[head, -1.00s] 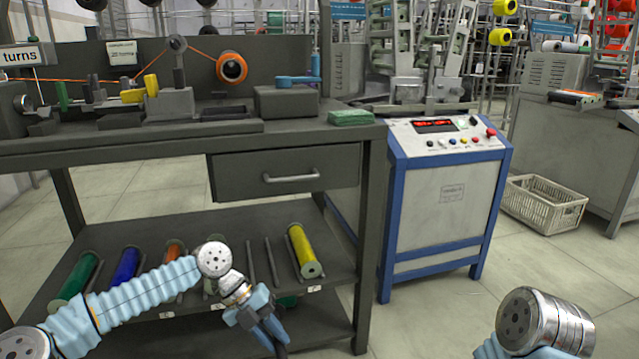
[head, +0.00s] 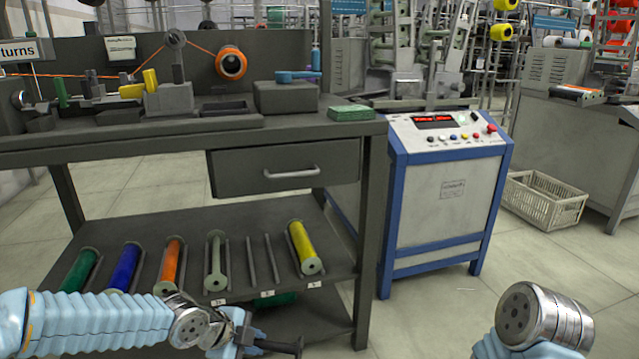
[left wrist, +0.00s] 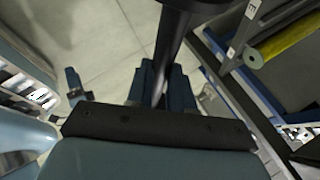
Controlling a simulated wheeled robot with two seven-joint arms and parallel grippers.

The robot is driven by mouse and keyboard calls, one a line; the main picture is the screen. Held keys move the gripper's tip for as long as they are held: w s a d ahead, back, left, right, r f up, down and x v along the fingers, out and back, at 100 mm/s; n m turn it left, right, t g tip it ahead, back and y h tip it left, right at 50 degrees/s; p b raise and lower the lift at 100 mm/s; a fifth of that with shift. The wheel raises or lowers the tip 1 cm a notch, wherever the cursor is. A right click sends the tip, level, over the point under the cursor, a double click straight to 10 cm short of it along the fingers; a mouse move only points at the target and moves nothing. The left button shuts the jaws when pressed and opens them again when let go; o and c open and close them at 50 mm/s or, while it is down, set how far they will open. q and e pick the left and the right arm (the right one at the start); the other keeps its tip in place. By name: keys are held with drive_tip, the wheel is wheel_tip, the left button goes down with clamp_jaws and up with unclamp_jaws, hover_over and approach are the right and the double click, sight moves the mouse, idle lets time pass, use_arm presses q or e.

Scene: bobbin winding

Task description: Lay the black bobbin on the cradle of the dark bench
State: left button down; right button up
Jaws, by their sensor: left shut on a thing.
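My left gripper (head: 248,338) is at the bottom of the head view, in front of the bench's lower shelf. It is shut on the black bobbin (head: 282,346), which points to the right with its flanged end showing. In the left wrist view the bobbin (left wrist: 178,30) runs up from between the blue fingers (left wrist: 152,85). The dark bench (head: 290,127) stands ahead. Its lower shelf holds several coloured bobbins and an empty pair of rods (head: 262,260) left of the yellow bobbin. I cannot tell which part is the cradle. My right gripper is out of view.
On the worktop are a winding device (head: 170,98), a grey block (head: 286,97) and a green pad (head: 351,113). A closed drawer (head: 285,170) hangs below. A blue-framed control cabinet (head: 445,190) stands right of the bench, with a crate (head: 543,200) beyond. Floor between is clear.

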use_arm(q)
drive_tip(key=s+a+f+n+g+y, duration=0.1)
drive_tip(key=a+n+y, duration=0.2)
drive_tip(key=n+y, duration=0.55)
drive_tip(key=s+a+f+n+g+y, duration=0.2)
drive_tip(key=a+n+y, duration=0.15)
drive_tip(key=n, duration=1.05)
wheel_tip(320, 180, up, 14)
drive_tip(key=w+p, duration=0.2)
drive_tip(key=p, duration=1.6)
drive_tip(key=s+f, duration=0.3)
drive_tip(key=f, duration=0.2)
drive_tip(key=shift+s+t, duration=0.3)
drive_tip(key=shift+m, duration=0.25)
